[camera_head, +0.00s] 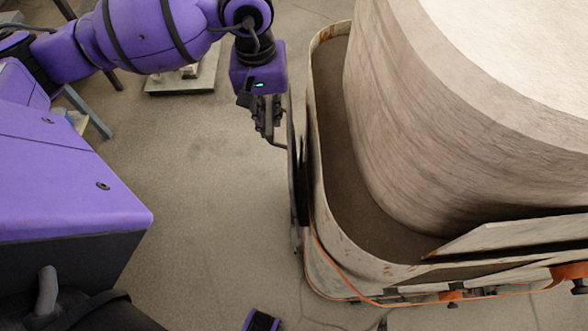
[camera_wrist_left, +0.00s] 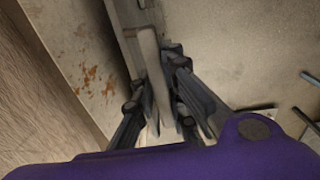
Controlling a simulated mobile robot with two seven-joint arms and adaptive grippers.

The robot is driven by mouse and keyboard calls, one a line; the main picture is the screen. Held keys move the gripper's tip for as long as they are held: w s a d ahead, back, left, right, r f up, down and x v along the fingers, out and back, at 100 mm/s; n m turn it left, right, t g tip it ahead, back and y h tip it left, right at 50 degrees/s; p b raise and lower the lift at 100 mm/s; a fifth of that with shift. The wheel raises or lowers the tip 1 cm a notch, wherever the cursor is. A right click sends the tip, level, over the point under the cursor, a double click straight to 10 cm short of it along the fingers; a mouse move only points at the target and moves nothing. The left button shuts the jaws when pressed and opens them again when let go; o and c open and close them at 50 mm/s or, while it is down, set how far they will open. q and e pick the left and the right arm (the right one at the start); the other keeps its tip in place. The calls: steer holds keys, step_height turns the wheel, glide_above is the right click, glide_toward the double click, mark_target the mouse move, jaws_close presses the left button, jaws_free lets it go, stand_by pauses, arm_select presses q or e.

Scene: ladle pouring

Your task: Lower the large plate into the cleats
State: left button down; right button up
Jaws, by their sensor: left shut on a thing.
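A plate (camera_head: 293,165) stands upright, seen almost edge-on, along the left outer side of the tank in the head view. I take it to be the large plate. My left gripper (camera_head: 268,126) is at its upper left side. In the left wrist view the fingers (camera_wrist_left: 162,95) are shut on a pale handle bar (camera_wrist_left: 148,55), with the grey plate edge (camera_wrist_left: 130,22) beyond it. The cleats are not clearly visible, and I cannot tell whether the plate's lower edge touches them. My right gripper is not in view.
A rusty-rimmed tank (camera_head: 318,150) surrounds a large pale block (camera_head: 440,130). Another plate (camera_head: 515,235) leans at its front right. An orange cable (camera_head: 335,268) runs along the tank's lower outside. Floor (camera_head: 215,190) left of the tank is mostly clear. A pale slab (camera_head: 185,80) lies behind.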

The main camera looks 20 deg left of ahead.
arm_select(q)
steer(key=shift+w+r+p, duration=0.15)
steer(key=shift+r+p, duration=0.35)
steer(key=shift+r, duration=0.9)
steer(key=shift+r+p, duration=1.2)
steer(key=shift+r, duration=2.25)
step_height(320, 180, up, 9)
steer(key=p, duration=0.2)
steer(key=shift+r+p, duration=0.15)
steer(key=shift+p, duration=0.25)
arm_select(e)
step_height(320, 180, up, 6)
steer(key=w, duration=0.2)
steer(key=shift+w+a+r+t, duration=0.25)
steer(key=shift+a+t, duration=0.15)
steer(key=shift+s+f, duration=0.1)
